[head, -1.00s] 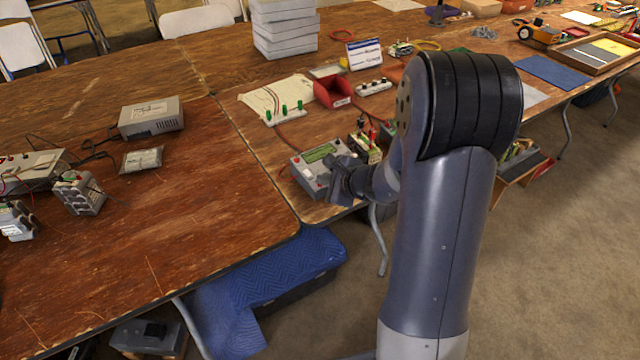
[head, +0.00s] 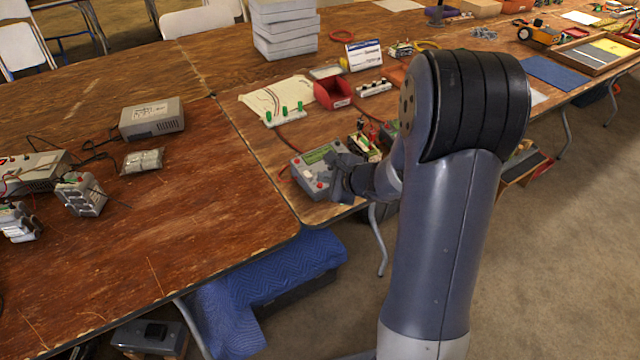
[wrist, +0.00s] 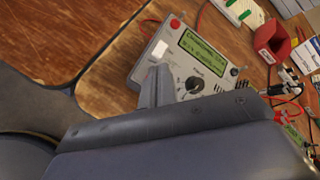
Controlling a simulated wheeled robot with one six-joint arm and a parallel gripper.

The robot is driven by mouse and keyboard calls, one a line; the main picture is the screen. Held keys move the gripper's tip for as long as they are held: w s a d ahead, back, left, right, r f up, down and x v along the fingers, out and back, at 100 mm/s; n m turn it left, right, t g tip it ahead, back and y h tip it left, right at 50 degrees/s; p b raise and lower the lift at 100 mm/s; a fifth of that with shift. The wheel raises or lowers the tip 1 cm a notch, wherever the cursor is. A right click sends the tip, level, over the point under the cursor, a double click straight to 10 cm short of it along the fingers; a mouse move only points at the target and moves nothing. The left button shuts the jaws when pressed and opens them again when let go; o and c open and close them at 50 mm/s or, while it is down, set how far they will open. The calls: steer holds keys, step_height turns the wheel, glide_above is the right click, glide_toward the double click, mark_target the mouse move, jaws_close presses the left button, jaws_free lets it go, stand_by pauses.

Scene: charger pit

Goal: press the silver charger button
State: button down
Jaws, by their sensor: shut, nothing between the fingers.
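The charger (head: 301,168) is a grey box with a green display, near the front edge of the right table. It also shows in the wrist view (wrist: 222,68), with red parts and a black dial. The silver button (wrist: 161,50) is a pale square left of the dial in the wrist view. My gripper (wrist: 157,76) is shut and empty. Its tips appear just below the button in the wrist picture; I cannot tell whether they touch the charger. In the head view my gripper (head: 335,165) is over the charger's right side and hides part of it.
A red bin (head: 333,93) and a white strip with green parts (head: 285,115) lie behind the charger. A small wired board (head: 363,147) stands close to its right. A grey power box (head: 151,118) sits on the left table. Bare wood lies left of the charger.

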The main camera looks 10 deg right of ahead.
steer(key=r+p, duration=0.2)
steer(key=r, duration=0.1)
steer(key=r+p, duration=0.1)
steer(key=r, duration=0.1)
steer(key=shift+s+d, duration=0.15)
steer(key=shift+s, duration=0.25)
stand_by(0.3)
steer(key=shift+w+f+p, duration=0.15)
steer(key=shift+f+p, duration=0.45)
steer(key=shift+f+p, duration=0.1)
steer(key=shift+p, duration=0.3)
steer(key=r+p, duration=0.2)
steer(key=s+r+p, duration=0.1)
steer(key=r, duration=0.2)
steer(key=shift+d+r+p, duration=0.1)
steer(key=shift+d+p, duration=0.05)
steer(key=shift+p, duration=0.25)
